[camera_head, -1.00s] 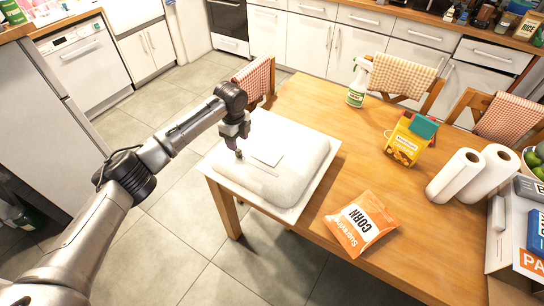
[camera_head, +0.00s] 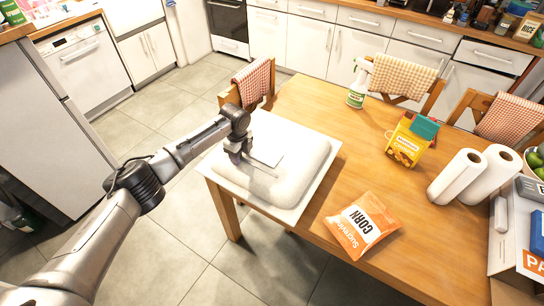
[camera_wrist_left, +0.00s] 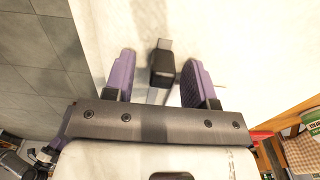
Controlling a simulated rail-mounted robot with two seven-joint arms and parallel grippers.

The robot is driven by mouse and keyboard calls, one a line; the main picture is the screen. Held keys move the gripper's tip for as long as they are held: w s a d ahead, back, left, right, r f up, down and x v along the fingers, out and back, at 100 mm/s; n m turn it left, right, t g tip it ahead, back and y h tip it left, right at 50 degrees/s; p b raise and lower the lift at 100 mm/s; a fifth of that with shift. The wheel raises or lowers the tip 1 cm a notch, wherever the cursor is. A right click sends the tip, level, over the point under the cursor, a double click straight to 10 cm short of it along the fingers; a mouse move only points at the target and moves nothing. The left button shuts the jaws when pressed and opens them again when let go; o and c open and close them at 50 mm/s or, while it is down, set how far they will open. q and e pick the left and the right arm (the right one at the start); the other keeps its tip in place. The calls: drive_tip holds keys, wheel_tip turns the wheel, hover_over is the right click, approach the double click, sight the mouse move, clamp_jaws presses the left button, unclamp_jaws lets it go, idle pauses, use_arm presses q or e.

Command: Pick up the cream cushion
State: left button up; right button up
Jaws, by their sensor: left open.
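The cream cushion (camera_head: 290,150) lies flat at the left end of the wooden table, on a thin white sheet (camera_head: 328,170). A pale flat rectangle shows on its top. My left gripper (camera_head: 240,156) is at the cushion's left part, and I cannot tell whether its tips touch it. In the left wrist view the two purple fingers of the left gripper (camera_wrist_left: 159,60) are apart, over a pale surface that fills most of the picture. A dark piece with a grey tip (camera_wrist_left: 162,66) shows between them; I cannot tell what it is. My right gripper is not in view.
An orange corn bag (camera_head: 362,225) lies right of the cushion. A spray bottle (camera_head: 359,82), a yellow pack (camera_head: 405,145) and two paper rolls (camera_head: 455,176) stand farther off. A chair with a checked cloth (camera_head: 253,82) is behind. The table's middle is clear.

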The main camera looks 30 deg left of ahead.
use_arm(q)
drive_tip(key=shift+c, duration=0.4)
clamp_jaws()
idle(0.9)
drive_tip(key=shift+r, duration=0.1)
